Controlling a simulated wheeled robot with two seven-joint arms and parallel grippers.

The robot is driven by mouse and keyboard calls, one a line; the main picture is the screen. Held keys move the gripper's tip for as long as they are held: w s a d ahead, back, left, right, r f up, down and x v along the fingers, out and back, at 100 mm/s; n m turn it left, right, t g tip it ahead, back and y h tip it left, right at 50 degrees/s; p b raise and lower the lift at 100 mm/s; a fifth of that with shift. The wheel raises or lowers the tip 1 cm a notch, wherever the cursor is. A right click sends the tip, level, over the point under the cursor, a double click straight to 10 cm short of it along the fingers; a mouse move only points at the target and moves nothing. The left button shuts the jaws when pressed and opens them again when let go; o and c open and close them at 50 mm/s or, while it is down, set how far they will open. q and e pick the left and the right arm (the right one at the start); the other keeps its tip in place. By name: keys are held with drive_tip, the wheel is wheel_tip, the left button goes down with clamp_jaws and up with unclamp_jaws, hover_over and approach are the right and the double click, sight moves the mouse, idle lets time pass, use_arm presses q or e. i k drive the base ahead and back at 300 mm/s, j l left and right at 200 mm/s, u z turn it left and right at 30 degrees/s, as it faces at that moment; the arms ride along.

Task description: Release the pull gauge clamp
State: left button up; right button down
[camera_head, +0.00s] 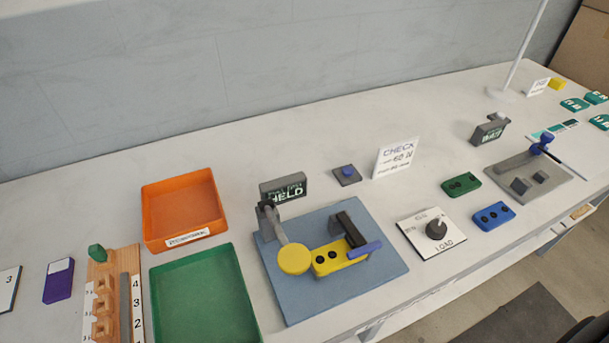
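The pull gauge is a blue-grey base plate (308,305) in the middle of the table. A grey arm ending in a round yellow pad (294,259) reaches over the plate from the back left and overlaps the tag's left end in view. A small display (284,189) behind the plate reads "HELD". Neither of my grippers shows.
A LOAD dial panel (431,235) lies right of the plate. A blue button (347,171) and a CHECK card (395,158) stand behind. Orange (153,230) and green (161,267) trays lie left. A grey press (540,196) is at right.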

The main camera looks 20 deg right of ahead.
sight(354, 238)
drive_tip(key=z, duration=1.2)
drive_tip(key=k+j, duration=0.1)
drive_tip(key=j, duration=0.35)
